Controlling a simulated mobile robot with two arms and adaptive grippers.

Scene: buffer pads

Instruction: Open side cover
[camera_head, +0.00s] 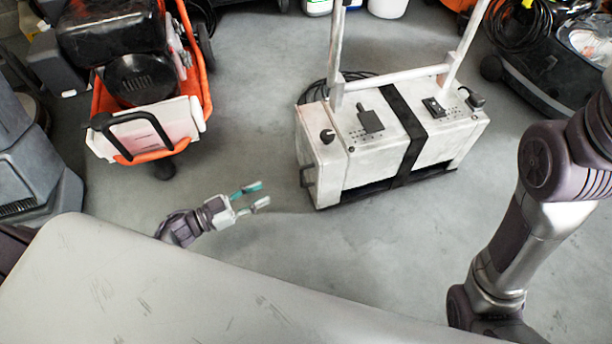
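A white box-shaped machine (377,152) stands on the grey floor right of centre, with a tall white handle frame, a black strap round its middle and knobs on top. A dark handle or latch shows on its left end face (308,172); I cannot tell whether that is the side cover. My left gripper (261,195) is open and empty, left of the machine and apart from it, with its fingers pointing right toward the left end. My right arm comes in at the right edge; its gripper is out of view.
A pale grey panel (180,290) fills the lower left foreground. An orange-framed machine (150,90) stands at the upper left. A black machine (550,70) stands at the upper right. Grey floor (350,240) lies clear around the white machine's front.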

